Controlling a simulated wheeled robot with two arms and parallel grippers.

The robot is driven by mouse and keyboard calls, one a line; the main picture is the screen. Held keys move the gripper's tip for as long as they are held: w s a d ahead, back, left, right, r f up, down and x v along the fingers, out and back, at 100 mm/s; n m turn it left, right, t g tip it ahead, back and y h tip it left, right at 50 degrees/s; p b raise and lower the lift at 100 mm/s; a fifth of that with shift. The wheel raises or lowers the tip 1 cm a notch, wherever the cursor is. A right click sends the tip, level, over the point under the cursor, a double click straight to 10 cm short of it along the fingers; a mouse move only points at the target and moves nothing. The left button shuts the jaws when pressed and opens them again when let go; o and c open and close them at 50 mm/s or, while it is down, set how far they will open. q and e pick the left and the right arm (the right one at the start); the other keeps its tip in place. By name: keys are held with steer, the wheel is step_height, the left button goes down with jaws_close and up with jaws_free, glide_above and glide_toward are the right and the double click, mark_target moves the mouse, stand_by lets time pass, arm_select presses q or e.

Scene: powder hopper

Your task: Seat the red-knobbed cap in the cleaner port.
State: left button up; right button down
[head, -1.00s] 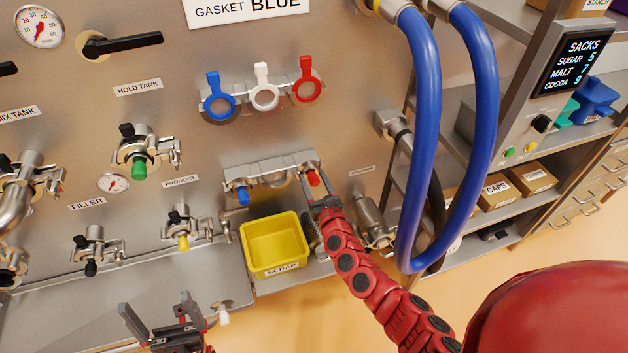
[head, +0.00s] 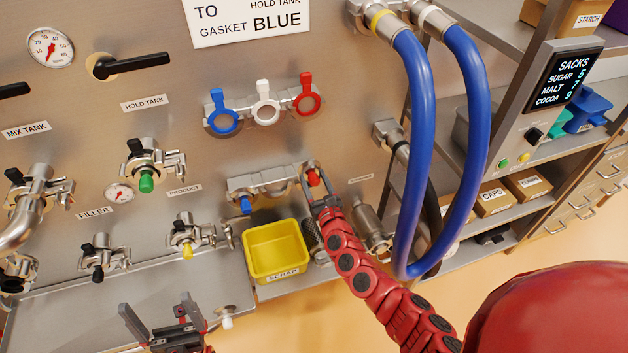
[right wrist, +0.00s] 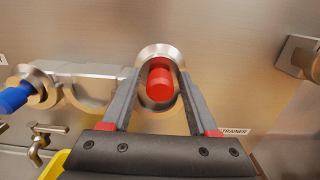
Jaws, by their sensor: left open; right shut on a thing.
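The red-knobbed cap (head: 313,178) is at the right end of a steel holder on the panel. Its red knob (right wrist: 160,82) stands between my right gripper's fingers in the right wrist view, with a round steel rim behind it. My right gripper (head: 316,192) is shut on this cap. I cannot tell whether the cap touches the holder. My left gripper (head: 157,308) is open and empty at the lower left, in front of the steel ledge. I see no label reading cleaner, so I cannot tell which port that is.
A blue-knobbed cap (head: 244,206) sits at the holder's left end. Blue, white and red rings (head: 263,105) hang above. A yellow scrap bin (head: 277,250) stands below. Blue hoses (head: 416,150) loop down right of my right gripper. Several clamped ports, one green-capped (head: 146,182), line the left.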

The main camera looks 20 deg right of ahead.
steer(key=shift+r, duration=0.5)
steer(key=shift+s+p, duration=0.35)
steer(key=shift+p, duration=0.05)
steer(key=s+p, duration=0.2)
steer(key=s, duration=0.6)
steer(key=shift+s+d+p, duration=0.15)
steer(key=shift+s+p, duration=0.05)
steer(key=shift+p, duration=0.15)
steer(key=shift+f, duration=0.1)
